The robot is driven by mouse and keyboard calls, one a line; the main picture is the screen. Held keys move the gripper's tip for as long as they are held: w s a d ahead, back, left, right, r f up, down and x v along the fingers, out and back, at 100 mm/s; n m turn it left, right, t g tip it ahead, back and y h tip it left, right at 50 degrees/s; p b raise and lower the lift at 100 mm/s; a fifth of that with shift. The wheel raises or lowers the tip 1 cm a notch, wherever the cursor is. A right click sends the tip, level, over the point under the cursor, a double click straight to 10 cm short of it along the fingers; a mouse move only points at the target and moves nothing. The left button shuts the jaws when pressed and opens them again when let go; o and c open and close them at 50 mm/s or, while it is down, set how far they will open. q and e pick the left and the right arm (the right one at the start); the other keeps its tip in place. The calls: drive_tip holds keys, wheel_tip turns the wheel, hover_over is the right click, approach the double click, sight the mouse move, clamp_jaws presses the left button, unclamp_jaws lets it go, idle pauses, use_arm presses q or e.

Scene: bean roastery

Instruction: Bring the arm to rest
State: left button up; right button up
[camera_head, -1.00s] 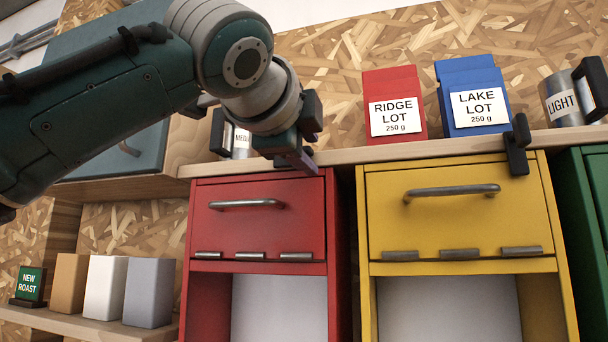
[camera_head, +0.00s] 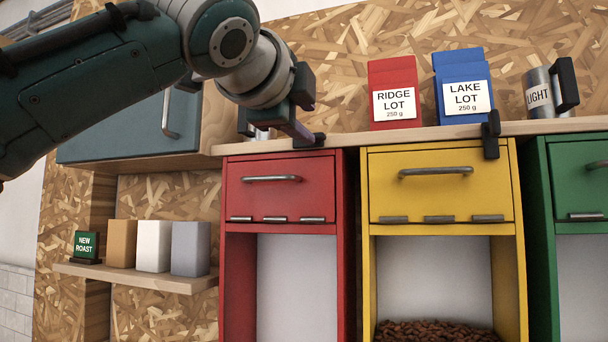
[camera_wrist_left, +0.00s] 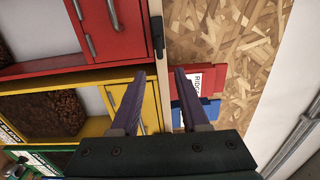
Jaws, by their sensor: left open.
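My left arm comes in from the left across the top of the head view. My left gripper (camera_head: 308,138) is in front of the shelf edge above the red cabinet, left of the red RIDGE LOT bag (camera_head: 393,95). In the left wrist view its two fingers (camera_wrist_left: 160,105) are apart, with nothing between them but the shelf edge behind. The blue LAKE LOT bag (camera_head: 463,90) stands upright beside the red bag on the shelf. A can (camera_head: 262,134) behind the gripper is mostly hidden. My right gripper is not in view.
Below the shelf (camera_head: 420,133) stand a red cabinet (camera_head: 282,188), a yellow cabinet (camera_head: 442,183) with beans inside, and a green cabinet (camera_head: 580,180). A LIGHT can (camera_head: 541,95) stands right. A lower shelf (camera_head: 140,277) holds three plain bags and a NEW ROAST sign (camera_head: 87,244).

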use_arm(q)
drive_tip(key=s+a+f+n+g+y, duration=0.15)
drive_tip(key=s+f+n, duration=0.25)
drive_tip(key=f, duration=0.6)
drive_tip(key=s+a+f+n+g, duration=0.3)
drive_tip(key=f, duration=0.7)
drive_tip(key=s+a+f+n+g+y, duration=0.15)
drive_tip(key=s+f+n, duration=0.25)
drive_tip(key=f, duration=0.6)
drive_tip(key=s+a+f+n+g+y, duration=0.1)
drive_tip(key=s+a+f+n+g, duration=0.1)
drive_tip(key=s, duration=0.6)
drive_tip(key=s+a+f+n+g, duration=0.3)
drive_tip(key=s+a+f, duration=0.3)
drive_tip(key=s, duration=0.3)
drive_tip(key=s+a+f+n+g+y, duration=0.1)
drive_tip(key=s+a+f+n+g, duration=0.1)
drive_tip(key=s+f, duration=0.4)
drive_tip(key=s+a+n, duration=0.1)
drive_tip(key=s+a, duration=0.1)
drive_tip(key=shift+s+a+n+y+p, duration=0.2)
drive_tip(key=shift+s+n+y+p, duration=0.1)
drive_tip(key=shift+s+n, duration=0.1)
drive_tip(key=shift+w+f, duration=0.1)
